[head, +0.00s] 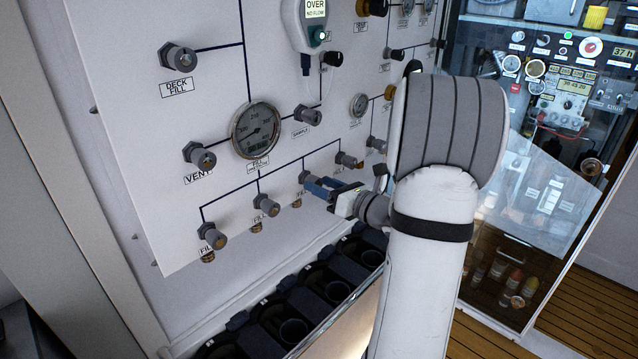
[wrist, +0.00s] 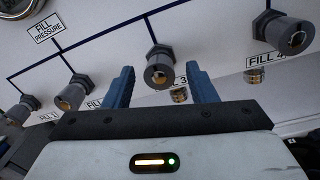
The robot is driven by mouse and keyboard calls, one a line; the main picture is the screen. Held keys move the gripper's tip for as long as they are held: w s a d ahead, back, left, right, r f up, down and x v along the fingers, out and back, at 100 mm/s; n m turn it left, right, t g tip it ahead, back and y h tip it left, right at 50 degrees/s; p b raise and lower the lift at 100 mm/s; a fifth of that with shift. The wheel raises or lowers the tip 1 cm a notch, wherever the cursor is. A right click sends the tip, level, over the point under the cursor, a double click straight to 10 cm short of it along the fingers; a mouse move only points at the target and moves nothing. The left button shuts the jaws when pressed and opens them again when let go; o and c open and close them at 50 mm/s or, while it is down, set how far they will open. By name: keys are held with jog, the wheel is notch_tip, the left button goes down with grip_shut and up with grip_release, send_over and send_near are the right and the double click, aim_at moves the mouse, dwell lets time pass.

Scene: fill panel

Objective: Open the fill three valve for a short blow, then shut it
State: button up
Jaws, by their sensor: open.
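The fill three valve (wrist: 160,72) is a dark grey knob with a brownish centre on the white panel. In the wrist view it shows between my two blue fingers, with a gap on each side. My gripper (wrist: 160,80) is open and holds nothing. In the head view my gripper (head: 322,187) is at the fill three valve (head: 305,177), coming from the right. The fingers partly cover the knob there. I cannot tell how far the fingertips reach along the knob.
The fill four valve (wrist: 290,34) is to the right and the fill two valve (wrist: 72,92) to the left. The fill pressure gauge (head: 256,130) and sample valve (head: 308,116) are above. A row of dark cylinder holders (head: 290,325) stands below the panel.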

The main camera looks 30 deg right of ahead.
jog(key=shift+w+a, duration=0.25)
jog(key=shift+w, duration=0.25)
jog(key=c, duration=1)
jog(key=shift+f+b, duration=0.1)
jog(key=shift+b, duration=0.35)
